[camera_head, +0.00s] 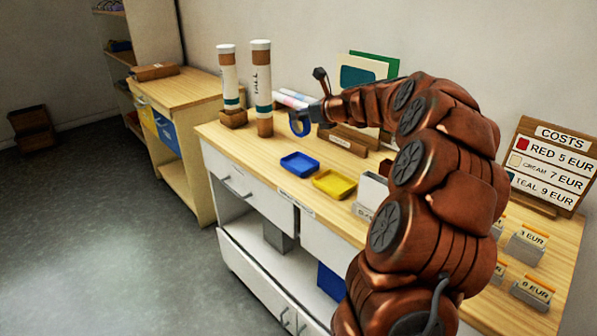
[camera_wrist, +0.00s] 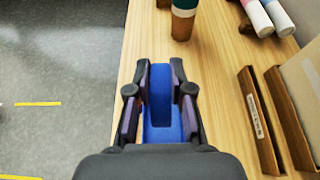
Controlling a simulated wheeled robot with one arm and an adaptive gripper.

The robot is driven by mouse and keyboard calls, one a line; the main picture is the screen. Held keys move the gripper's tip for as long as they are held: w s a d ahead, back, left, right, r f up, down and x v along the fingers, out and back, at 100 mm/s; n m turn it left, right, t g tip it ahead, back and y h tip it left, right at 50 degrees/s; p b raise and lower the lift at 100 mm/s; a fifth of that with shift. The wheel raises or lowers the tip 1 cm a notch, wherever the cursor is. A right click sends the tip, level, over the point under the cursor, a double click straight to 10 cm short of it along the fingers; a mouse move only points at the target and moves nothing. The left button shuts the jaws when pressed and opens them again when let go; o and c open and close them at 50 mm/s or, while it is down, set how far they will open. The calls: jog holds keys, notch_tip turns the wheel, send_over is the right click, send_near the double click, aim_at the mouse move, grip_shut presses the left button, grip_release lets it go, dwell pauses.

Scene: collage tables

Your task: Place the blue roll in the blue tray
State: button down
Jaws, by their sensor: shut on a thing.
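The blue roll, a ring (camera_head: 297,125), hangs at the tip of my gripper (camera_head: 308,114) in the head view, above the tabletop. In the wrist view my gripper (camera_wrist: 160,92) is shut on the blue roll (camera_wrist: 160,82), with a finger on each side. The blue tray (camera_head: 299,164) lies flat on the table below and in front of the roll, and looks empty. More blue shows low between the fingers in the wrist view; I cannot tell there where roll ends and tray begins.
A yellow tray (camera_head: 334,184) lies right of the blue one. A tall capped tube (camera_head: 262,88) and a shorter one (camera_head: 229,80) stand to the left. A wooden card holder (camera_head: 342,141) is behind. The table's front edge is close to the trays.

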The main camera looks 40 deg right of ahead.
jog(key=shift+f+b, duration=0.6)
jog(key=shift+f, duration=4.45)
jog(key=shift+f, duration=0.1)
jog(key=c, duration=1)
grip_release()
jog(key=shift+c, duration=0.2)
jog(key=shift+s+d+r, duration=0.1)
jog(key=shift+s+r, duration=0.1)
jog(key=v, duration=1.1)
jog(key=shift+s, duration=0.3)
